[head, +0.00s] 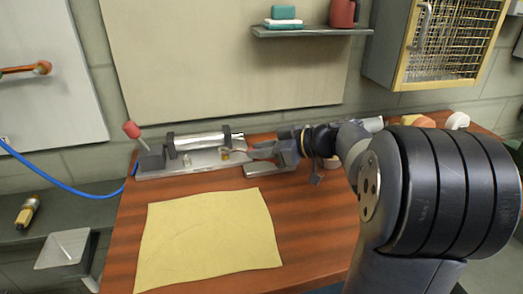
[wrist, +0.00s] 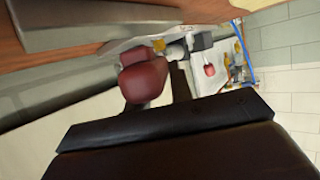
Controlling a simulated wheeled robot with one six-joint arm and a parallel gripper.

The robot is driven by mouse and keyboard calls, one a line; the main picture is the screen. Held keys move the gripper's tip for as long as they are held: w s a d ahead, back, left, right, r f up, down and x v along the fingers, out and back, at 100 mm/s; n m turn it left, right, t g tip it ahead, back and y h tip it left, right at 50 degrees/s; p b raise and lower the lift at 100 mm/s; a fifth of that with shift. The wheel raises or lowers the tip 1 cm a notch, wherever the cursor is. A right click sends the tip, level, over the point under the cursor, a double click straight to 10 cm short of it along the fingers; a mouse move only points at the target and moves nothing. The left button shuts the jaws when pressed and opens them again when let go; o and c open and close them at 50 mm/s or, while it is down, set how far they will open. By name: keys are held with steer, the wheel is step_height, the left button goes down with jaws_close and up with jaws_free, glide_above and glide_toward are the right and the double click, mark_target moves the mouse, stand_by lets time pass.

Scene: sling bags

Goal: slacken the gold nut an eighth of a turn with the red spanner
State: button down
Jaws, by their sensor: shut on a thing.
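The gold nut (head: 225,154) is on the metal fixture (head: 190,162) at the back of the table, below a silver cylinder. It also shows as a small gold spot in the wrist view (wrist: 159,45). The red spanner (wrist: 143,80) shows its thick red handle in the wrist view, with its far end close to the nut. My gripper (head: 287,148) is shut on the spanner, to the right of the nut. Whether the spanner's jaw is seated around the nut or only beside it, I cannot tell. My arm and gripper hide most of the handle in the head view.
A red-knobbed lever (head: 131,130) stands at the fixture's left end. A yellow cloth (head: 210,240) lies on the table in front. A shelf (head: 310,31) and a mesh-front cabinet (head: 440,45) hang above. Orange and white round items (head: 420,121) sit at the back right.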

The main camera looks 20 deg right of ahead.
steer(key=shift+f+b, duration=0.8)
steer(key=shift+b, duration=0.3)
steer(key=shift+w, duration=0.1)
steer(key=shift+w+d+n+g+y, duration=0.3)
steer(key=shift+w+n+g, duration=0.1)
steer(key=shift+n+g, duration=0.1)
steer(key=shift+w+d+n+g+y, duration=0.15)
steer(key=shift+w+n+g+y, duration=0.15)
steer(key=shift+n+g, duration=0.1)
steer(key=shift+w+d+n+g+y, duration=0.2)
steer(key=shift+w+n+g, duration=0.15)
steer(key=shift+n+g, duration=0.15)
steer(key=shift+w+d+n+g+y, duration=0.1)
steer(key=shift+w+n+g+y, duration=0.1)
steer(key=shift+w+n+g, duration=0.25)
steer(key=shift+s, duration=0.1)
